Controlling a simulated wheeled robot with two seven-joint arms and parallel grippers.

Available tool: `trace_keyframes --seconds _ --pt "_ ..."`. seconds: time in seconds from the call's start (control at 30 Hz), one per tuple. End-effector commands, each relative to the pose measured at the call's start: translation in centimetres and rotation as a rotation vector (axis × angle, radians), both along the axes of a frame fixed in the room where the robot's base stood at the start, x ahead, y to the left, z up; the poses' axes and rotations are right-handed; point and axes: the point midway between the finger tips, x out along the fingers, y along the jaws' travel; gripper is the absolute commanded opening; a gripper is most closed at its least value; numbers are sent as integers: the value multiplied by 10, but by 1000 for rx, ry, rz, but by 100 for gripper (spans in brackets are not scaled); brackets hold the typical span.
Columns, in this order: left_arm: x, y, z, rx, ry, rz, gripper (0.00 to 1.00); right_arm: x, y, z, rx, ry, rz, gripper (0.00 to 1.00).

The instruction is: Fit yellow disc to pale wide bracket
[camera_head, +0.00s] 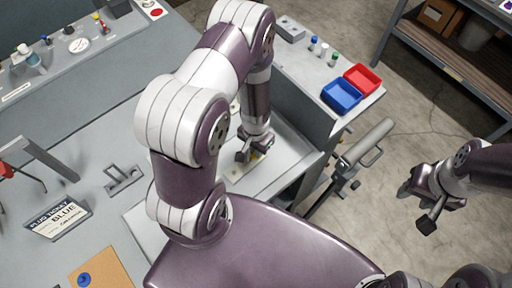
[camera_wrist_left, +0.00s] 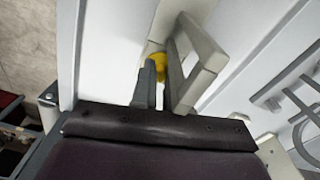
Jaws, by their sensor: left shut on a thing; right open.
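The yellow disc (camera_wrist_left: 159,64) is between the fingers of my left gripper (camera_wrist_left: 161,52), which is shut on it; the fingers hide part of it. In the head view a small bit of yellow (camera_head: 257,155) shows at my left gripper (camera_head: 249,148), low over the pale bench top. A pale bracket (camera_wrist_left: 208,50) with an open frame stands right beside the fingers in the left wrist view. I cannot tell whether the disc touches it. In the head view my arm hides most of that spot. My right gripper (camera_head: 420,205) is open and empty, out over the floor at the right.
A blue bin (camera_head: 342,96) and a red bin (camera_head: 362,79) sit on the side bench. A grey metal fixture (camera_head: 123,178) and a sign reading BLUE (camera_head: 60,220) stand on the left bench. A blue disc (camera_head: 84,280) lies on a tan board (camera_head: 105,270).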

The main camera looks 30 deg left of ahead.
Motion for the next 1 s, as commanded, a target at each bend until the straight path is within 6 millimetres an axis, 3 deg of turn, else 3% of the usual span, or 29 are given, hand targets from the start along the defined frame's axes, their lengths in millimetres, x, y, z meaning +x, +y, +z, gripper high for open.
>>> trace_keyframes --seconds 0.03,0.1,0.13,0.4,0.53,0.9,1.0 --pt "0 0 0 0 0 0 18 0 0 0 0 0 0 45" --pt "0 0 0 0 0 0 41 0 0 0 0 0 0 45" --pt "0 0 0 0 0 0 44 0 0 0 0 0 0 45" --pt "0 0 1 0 0 0 44 0 0 0 0 0 0 45" --pt "1 0 11 0 -2 -1 44 0 0 -1 0 0 0 45" --pt "1 1 99 0 -6 0 44 0 0 -12 0 0 0 45" --pt "1 1 115 1 -3 0 44 0 0 -13 0 0 0 45"
